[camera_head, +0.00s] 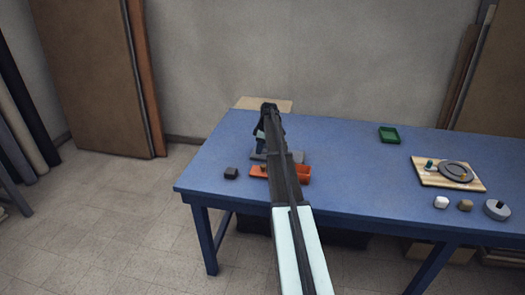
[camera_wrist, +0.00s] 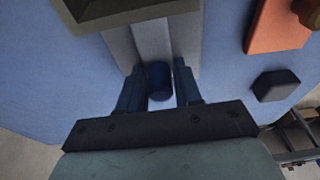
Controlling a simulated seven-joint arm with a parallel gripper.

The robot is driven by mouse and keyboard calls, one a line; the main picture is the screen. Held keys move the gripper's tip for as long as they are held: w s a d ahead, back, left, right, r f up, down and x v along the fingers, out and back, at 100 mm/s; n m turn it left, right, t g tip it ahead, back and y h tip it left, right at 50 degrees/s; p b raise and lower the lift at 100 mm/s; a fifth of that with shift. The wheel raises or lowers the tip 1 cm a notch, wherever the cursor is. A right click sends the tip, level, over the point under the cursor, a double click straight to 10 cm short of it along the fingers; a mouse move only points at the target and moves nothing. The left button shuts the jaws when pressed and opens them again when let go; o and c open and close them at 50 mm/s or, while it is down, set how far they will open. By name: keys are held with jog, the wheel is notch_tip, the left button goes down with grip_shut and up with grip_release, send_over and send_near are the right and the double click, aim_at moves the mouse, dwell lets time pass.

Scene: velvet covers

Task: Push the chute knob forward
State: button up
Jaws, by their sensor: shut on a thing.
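The chute knob is a short dark blue cylinder (camera_wrist: 159,76) in the wrist view, at the near end of a grey chute (camera_wrist: 151,40) with a paler middle strip. My gripper (camera_wrist: 159,88) has one dark finger on each side of the knob and is shut on it. In the head view my gripper (camera_head: 260,138) is over the left part of the blue table, by the grey chute base (camera_head: 258,156). My arm hides the knob and most of the chute there.
Orange pieces (camera_head: 304,174) and a dark block (camera_head: 231,173) are close to my gripper on the blue table (camera_head: 350,170). A green tray (camera_head: 389,135), a wooden board (camera_head: 425,177) with a grey ring and several small objects are at the right. The middle is clear.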

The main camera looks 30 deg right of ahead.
jog(key=shift+s+d, duration=1.8)
jog(key=shift+d, duration=0.05)
jog(key=o, duration=1.5)
jog(key=shift+r, duration=0.1)
jog(key=shift+r, duration=3.45)
